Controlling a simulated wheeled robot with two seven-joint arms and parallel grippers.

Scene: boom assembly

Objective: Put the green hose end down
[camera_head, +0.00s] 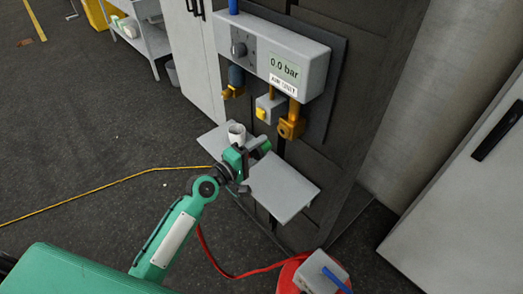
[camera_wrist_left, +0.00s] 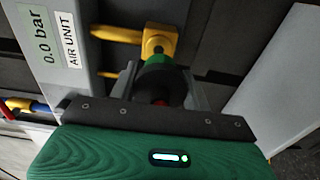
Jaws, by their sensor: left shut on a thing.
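My left gripper (camera_head: 256,156) is shut on the green hose end (camera_head: 264,147) and holds it just above the grey shelf (camera_head: 285,188). In the left wrist view, the green hose end (camera_wrist_left: 156,60) shows with a dark collar between the two fingers (camera_wrist_left: 160,88). It points toward a brass outlet (camera_wrist_left: 158,43) of the air unit (camera_head: 275,55). In the head view, the hose end looks apart from and below that outlet (camera_head: 291,128). A bit of red shows behind the collar. My right gripper is not in view.
A white cup (camera_head: 236,134) stands on the shelf beside my gripper. The shelf's right part is bare. A red hose (camera_head: 235,276) runs on the floor to a red round object (camera_head: 288,277) with a grey box (camera_head: 321,272). A yellow cable (camera_head: 100,188) lies at left.

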